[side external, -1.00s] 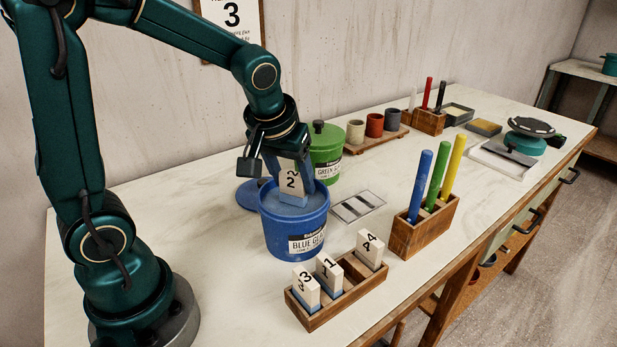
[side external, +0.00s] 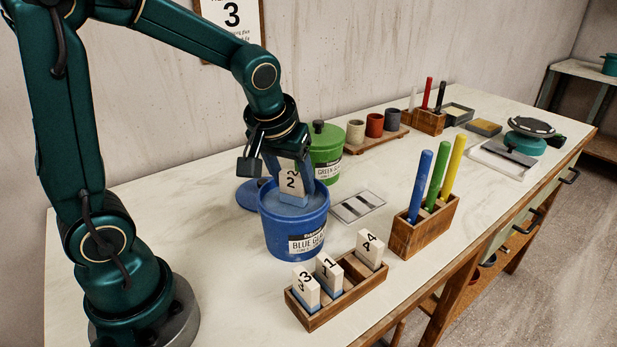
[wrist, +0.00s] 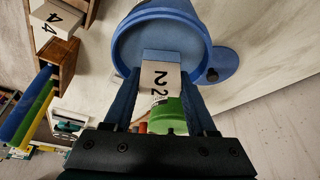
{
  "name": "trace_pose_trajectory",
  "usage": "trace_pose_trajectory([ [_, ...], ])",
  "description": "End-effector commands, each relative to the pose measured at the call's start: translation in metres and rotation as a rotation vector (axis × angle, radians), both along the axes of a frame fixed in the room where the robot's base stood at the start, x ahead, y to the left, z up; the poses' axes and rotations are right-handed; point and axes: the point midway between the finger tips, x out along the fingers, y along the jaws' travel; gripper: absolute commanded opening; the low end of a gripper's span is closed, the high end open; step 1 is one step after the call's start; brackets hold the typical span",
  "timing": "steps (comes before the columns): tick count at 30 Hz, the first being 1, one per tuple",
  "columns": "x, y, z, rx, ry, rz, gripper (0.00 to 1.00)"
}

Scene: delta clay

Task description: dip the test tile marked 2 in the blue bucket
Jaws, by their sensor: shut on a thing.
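The test tile marked 2 (side external: 291,183) is pale and upright in my gripper (side external: 290,170), over the mouth of the open blue bucket (side external: 283,235). My gripper is shut on the tile, with blue fingers on either side of it. In the wrist view, the tile (wrist: 161,78) points into the blue bucket (wrist: 120,50) and its far end is blue. Blue glaze shows inside the bucket. The tile's lower end is at or just above the glaze; I cannot tell exactly which.
A wooden rack (side external: 323,318) in front holds tiles 3, 1 and 4, with an empty slot. The green bucket (side external: 326,150) stands close behind the blue one. A blue lid (side external: 248,195) lies at left. A wooden block (side external: 405,242) holds tall coloured sticks at right.

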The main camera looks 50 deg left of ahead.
Motion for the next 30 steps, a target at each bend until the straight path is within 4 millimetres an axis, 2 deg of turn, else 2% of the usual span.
trace_pose_trajectory([
  [8, 0.001, 0.000, 0.005, 0.000, -0.003, 0.001, 0.00],
  [30, 0.001, 0.000, 0.054, 0.000, -0.003, 0.001, 0.00],
])
